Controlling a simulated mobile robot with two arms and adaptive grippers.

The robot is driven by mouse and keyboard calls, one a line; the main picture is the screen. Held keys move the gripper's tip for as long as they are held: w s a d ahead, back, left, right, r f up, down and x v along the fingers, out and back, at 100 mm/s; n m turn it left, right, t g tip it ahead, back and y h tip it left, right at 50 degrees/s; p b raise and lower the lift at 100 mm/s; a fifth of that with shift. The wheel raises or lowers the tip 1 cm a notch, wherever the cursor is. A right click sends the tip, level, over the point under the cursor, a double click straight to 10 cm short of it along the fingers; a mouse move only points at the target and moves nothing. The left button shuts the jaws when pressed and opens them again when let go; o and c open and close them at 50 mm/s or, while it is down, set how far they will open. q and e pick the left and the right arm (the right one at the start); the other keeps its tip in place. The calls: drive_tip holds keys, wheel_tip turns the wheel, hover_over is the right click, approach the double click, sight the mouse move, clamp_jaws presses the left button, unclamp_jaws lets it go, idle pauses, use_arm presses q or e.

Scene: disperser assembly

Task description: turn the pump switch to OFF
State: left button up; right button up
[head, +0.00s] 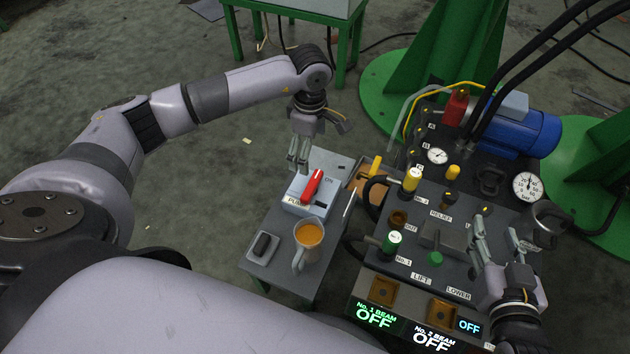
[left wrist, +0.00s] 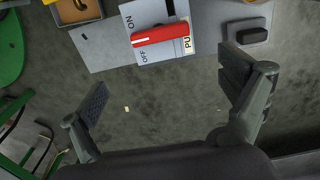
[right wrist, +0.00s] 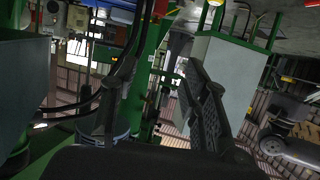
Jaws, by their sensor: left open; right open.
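The pump switch is a pale box (head: 300,207) with a red lever (head: 314,182), on a small grey table left of the control panel. In the left wrist view the red lever (left wrist: 160,35) lies across the box (left wrist: 155,55), between the ON and OFF labels. A dark slot shows on the ON side; I cannot tell the exact setting. My left gripper (head: 297,167) is just behind the switch box in the head view. My right gripper (head: 497,240) is open and empty over the panel's right side.
An orange-filled mug (head: 300,258) and a dark object on a pale tray (head: 252,258) stand near the switch. The control panel (head: 455,205) with valves, gauges and hoses lies to the right. The OFF displays (head: 375,316) are at its front. Open floor lies left of the table.

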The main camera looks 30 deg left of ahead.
sight(312, 184)
use_arm(q)
wheel_tip(312, 184, down, 8)
drive_tip(key=shift+d+f+b, duration=0.1)
drive_tip(key=shift+d+b, duration=0.05)
drive_tip(key=shift+b, duration=0.85)
wheel_tip(312, 184, down, 6)
drive_tip(key=shift+r+b, duration=0.2)
drive_tip(key=shift+b, duration=0.65)
drive_tip(key=shift+f, duration=0.45)
use_arm(e)
wheel_tip(312, 184, up, 17)
drive_tip(key=s+a+t+y, duration=0.2)
drive_tip(key=t+y, duration=0.1)
drive_tip(key=t, duration=0.8)
drive_tip(key=shift+y, duration=0.3)
drive_tip(key=shift+r, duration=0.1)
use_arm(q)
drive_tip(key=c, duration=0.8)
use_arm(e)
drive_tip(key=shift+w, duration=0.1)
